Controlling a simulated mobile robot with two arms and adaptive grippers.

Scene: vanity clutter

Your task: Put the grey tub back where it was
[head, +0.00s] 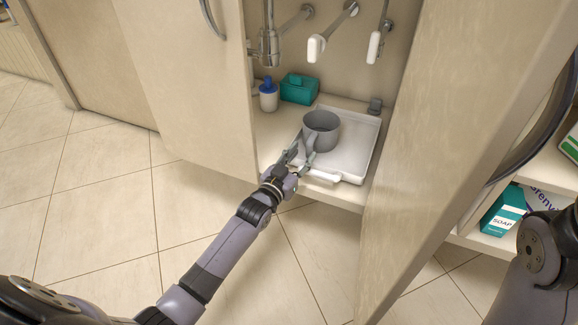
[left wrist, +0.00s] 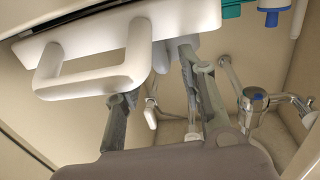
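The grey tub (head: 323,122) stands upright in the white tray (head: 357,150) on the floor of the open cabinet. My left gripper (head: 298,153) is at the front left of the tub, over the tray's near edge, with its fingers apart. One fingertip overlaps the lower side of the tub in the head view; I cannot tell whether it touches. In the left wrist view the two fingers of the gripper (left wrist: 163,75) are spread, close to the tray's white handle (left wrist: 92,73). The tub is mostly hidden there. My right gripper is out of view.
A teal box (head: 298,90) and a white bottle with a blue top (head: 268,96) stand left of the tray. Pipes hang above. Open cabinet doors (head: 190,80) flank the opening.

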